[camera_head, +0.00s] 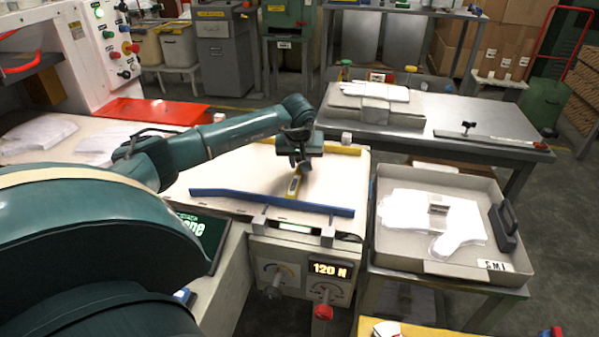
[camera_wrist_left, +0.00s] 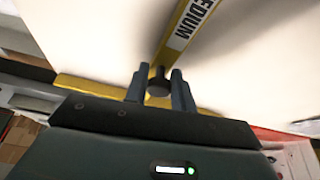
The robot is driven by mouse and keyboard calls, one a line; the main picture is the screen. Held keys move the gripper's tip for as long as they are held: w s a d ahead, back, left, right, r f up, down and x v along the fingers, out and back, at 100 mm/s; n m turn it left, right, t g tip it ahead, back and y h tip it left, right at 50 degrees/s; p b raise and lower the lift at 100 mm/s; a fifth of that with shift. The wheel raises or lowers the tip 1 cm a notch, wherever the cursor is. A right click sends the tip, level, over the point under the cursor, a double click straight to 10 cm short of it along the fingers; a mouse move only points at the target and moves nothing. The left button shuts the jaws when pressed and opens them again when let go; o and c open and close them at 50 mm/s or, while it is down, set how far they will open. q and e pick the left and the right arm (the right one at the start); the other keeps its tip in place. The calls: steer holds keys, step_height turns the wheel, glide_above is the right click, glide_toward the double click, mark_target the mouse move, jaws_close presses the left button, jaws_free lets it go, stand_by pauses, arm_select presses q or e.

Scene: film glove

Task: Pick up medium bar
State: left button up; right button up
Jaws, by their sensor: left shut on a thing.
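The medium bar (camera_head: 294,185) is a thin yellow strip over the white work surface (camera_head: 237,172). The left wrist view shows its white label reading "EDIUM" (camera_wrist_left: 194,22), with the first letter cut off, and a dark round knob (camera_wrist_left: 158,84) at its near end. My left gripper (camera_head: 300,163) is above the bar's far end. In the left wrist view its two dark fingers (camera_wrist_left: 160,88) stand on either side of the knob, shut on the bar. Whether the bar touches the surface cannot be told. My right gripper is not in view.
A blue bar (camera_head: 270,202) lies along the surface's front edge, and another yellow bar (camera_head: 342,149) lies at its back. A grey tray (camera_head: 400,262) with white gloves stands to the right. A red sheet (camera_head: 150,111) lies at the left, below a control panel (camera_head: 110,40).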

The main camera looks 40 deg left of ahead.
arm_select(q)
jaws_close()
steer(key=shift+r, duration=0.15)
